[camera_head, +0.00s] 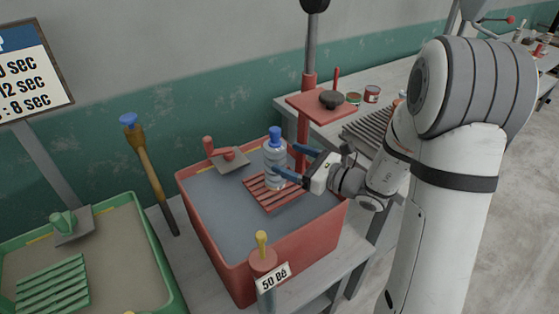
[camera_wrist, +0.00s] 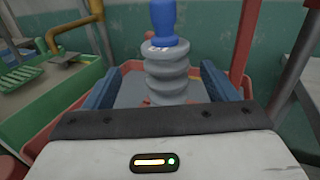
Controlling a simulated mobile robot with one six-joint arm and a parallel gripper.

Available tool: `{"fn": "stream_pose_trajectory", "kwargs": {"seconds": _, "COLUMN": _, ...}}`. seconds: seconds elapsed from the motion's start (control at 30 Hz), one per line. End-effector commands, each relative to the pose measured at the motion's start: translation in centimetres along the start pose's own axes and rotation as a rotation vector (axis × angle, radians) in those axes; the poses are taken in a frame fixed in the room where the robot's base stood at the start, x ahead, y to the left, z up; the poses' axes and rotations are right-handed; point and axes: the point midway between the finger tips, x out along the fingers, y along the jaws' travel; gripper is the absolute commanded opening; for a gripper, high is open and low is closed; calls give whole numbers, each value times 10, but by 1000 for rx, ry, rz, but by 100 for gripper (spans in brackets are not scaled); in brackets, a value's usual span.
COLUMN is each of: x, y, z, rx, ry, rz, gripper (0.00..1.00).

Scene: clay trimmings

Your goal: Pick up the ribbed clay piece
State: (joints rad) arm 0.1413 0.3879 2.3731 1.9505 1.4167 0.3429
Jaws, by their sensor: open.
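The ribbed grey piece (camera_head: 274,168) with a blue knob on top stands upright in the red tub, at the slatted red rack (camera_head: 266,196). In the wrist view the ribbed piece (camera_wrist: 166,72) shows stacked rounded ridges and sits between my two blue fingers. My gripper (camera_head: 284,158) reaches in from the right, with one finger on each side of the piece. In the wrist view my gripper (camera_wrist: 158,78) is open, with a visible gap on both sides of the piece. The lower part of the piece is hidden by the gripper body in the wrist view.
The red tub (camera_head: 226,262) holds grey material and a red-handled trowel (camera_head: 228,157). A red post with a small shelf (camera_head: 318,105) rises close behind my gripper. A green tray (camera_head: 152,232) stands at the left. A yellow-topped post (camera_head: 262,256) stands at the tub's front.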

Motion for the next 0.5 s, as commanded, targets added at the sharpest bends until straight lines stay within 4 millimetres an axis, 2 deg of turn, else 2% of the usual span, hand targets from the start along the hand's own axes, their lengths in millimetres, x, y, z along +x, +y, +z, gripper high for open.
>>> {"fn": "stream_pose_trajectory", "kwargs": {"seconds": 0.27, "x": 24, "y": -7, "z": 0, "rx": 11, "ry": -8, "rz": -23, "gripper": 79}}
{"fn": "stream_pose_trajectory", "kwargs": {"seconds": 0.5, "x": 57, "y": -11, "z": 3, "rx": 11, "ry": -6, "rz": -26, "gripper": 79}}
